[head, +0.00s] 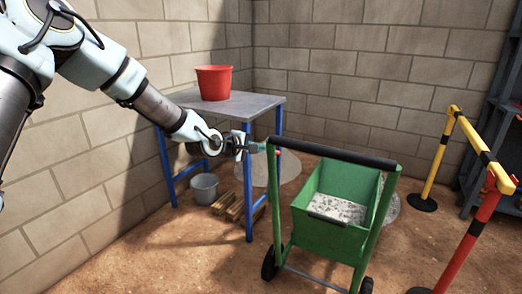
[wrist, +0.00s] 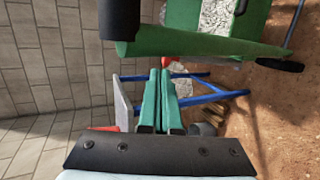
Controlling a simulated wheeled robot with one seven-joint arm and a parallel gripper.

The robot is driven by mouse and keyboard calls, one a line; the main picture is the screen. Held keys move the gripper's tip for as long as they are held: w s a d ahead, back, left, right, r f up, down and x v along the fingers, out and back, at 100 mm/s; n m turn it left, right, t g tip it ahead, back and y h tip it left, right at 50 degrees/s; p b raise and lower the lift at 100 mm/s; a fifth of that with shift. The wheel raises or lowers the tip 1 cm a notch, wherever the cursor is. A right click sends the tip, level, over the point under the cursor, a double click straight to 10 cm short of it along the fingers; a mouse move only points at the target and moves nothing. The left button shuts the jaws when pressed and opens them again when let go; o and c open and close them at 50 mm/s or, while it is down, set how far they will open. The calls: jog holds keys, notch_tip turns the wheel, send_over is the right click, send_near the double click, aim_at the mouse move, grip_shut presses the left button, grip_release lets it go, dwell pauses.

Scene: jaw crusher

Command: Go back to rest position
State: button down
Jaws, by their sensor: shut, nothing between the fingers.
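My gripper (head: 259,147) is at the end of my arm, which reaches in from the upper left in the head view. Its two green fingers (wrist: 159,75) lie together, shut and empty, in the wrist view. The fingertips are close to the upper left of the green cart-like machine (head: 323,228), near its black handlebar (head: 335,154). I cannot tell whether they touch it. A small red part (head: 278,152) shows by the fingertips. The machine's green post (wrist: 205,47) and black bar end (wrist: 120,18) also show in the wrist view. Grey crushed material (head: 338,208) lies in its bin.
A blue-legged table (head: 250,103) with a red bucket (head: 214,83) stands behind my gripper. A grey bucket (head: 204,189) and wooden pieces (head: 232,206) are below. Yellow (head: 440,155) and red (head: 466,243) barrier posts and dark shelving stand right. Block walls close the back.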

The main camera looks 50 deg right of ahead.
jog(key=r+v, duration=0.1)
jog(key=v, duration=0.6)
jog(key=shift+a, duration=0.2)
jog(key=shift+w+r, duration=0.1)
jog(key=w+a+m+t+y+p, duration=0.1)
jog(key=w+a+y+p, duration=0.3)
jog(key=a, duration=1.1)
jog(key=w+a+m+t+y+p, duration=0.2)
jog(key=w+a+y, duration=0.35)
jog(key=a, duration=0.95)
jog(key=s+a+r+g+y+p, duration=0.1)
jog(key=s+a+r, duration=0.1)
jog(key=a, duration=0.6)
jog(key=s+a+r+y+p, duration=0.1)
jog(key=s+a+r+p, duration=0.1)
jog(key=a, duration=0.6)
jog(key=s+a+r+g+y+p, duration=0.1)
jog(key=s+a+r, duration=0.3)
jog(key=a, duration=0.5)
jog(key=shift+s+g+p, duration=0.3)
jog(key=shift+p, duration=0.05)
jog(key=shift+y, duration=0.25)
